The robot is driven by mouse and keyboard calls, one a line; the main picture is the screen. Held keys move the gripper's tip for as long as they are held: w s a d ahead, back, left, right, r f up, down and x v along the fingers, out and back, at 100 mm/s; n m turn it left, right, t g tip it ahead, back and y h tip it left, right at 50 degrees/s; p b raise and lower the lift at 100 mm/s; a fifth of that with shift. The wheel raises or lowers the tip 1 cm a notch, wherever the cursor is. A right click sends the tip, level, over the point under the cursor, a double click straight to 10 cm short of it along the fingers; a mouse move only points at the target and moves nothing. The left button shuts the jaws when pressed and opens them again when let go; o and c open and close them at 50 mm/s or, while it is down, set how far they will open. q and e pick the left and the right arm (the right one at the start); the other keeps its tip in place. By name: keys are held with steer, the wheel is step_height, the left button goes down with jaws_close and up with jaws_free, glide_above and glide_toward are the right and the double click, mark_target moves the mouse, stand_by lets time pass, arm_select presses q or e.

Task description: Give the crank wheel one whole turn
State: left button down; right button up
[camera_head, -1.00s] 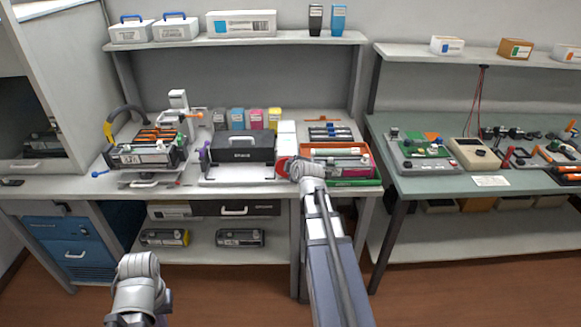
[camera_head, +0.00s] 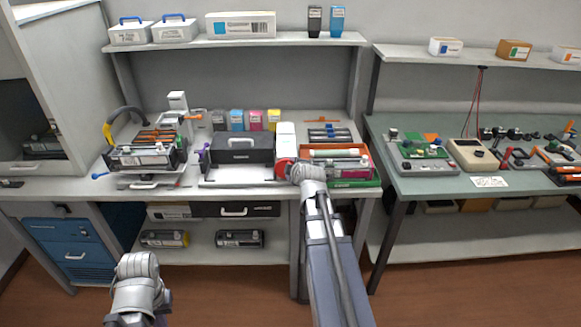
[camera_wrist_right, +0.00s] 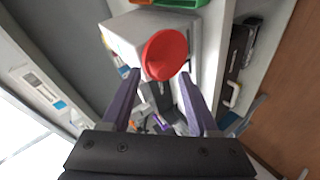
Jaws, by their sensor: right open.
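The crank wheel (camera_head: 283,168) is a red disc on the front of a white upright box (camera_head: 286,142) on the bench, partly hidden by my right wrist. In the right wrist view the red wheel (camera_wrist_right: 165,54) is seen at a slant against the white box. My right gripper (camera_wrist_right: 160,76) is open, its two purple fingers apart with tips at either side of the wheel's lower edge. Whether they touch it I cannot tell. My right wrist (camera_head: 308,174) hides these fingers in the head view. My left wrist (camera_head: 138,285) is low, in front of the bench; its jaws are not clearly visible.
A black case (camera_head: 242,149) stands left of the white box. A tray (camera_head: 350,183) with cartridges sits close on the right. A printer-like unit (camera_head: 147,157) is further left. The bench front edge runs below, with free floor in front.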

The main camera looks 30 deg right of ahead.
steer(key=p+v, duration=0.2)
steer(key=v, duration=0.4)
steer(key=shift+p, duration=0.3)
steer(key=shift+s, duration=0.1)
steer(key=s+a+f+m+g+y, duration=0.1)
steer(key=s+a+f+g+y, duration=0.2)
steer(key=a, duration=0.9)
steer(key=a+f+m+g+y, duration=0.15)
steer(key=a+f, duration=0.35)
steer(key=a, duration=0.7)
steer(key=s+a+f+m+g+h, duration=0.2)
steer(key=s+a+g, duration=0.5)
steer(key=s+a, duration=0.7)
steer(key=shift+s+f+m, duration=0.25)
steer(key=shift+s+m, duration=0.1)
steer(key=shift+m, duration=0.3)
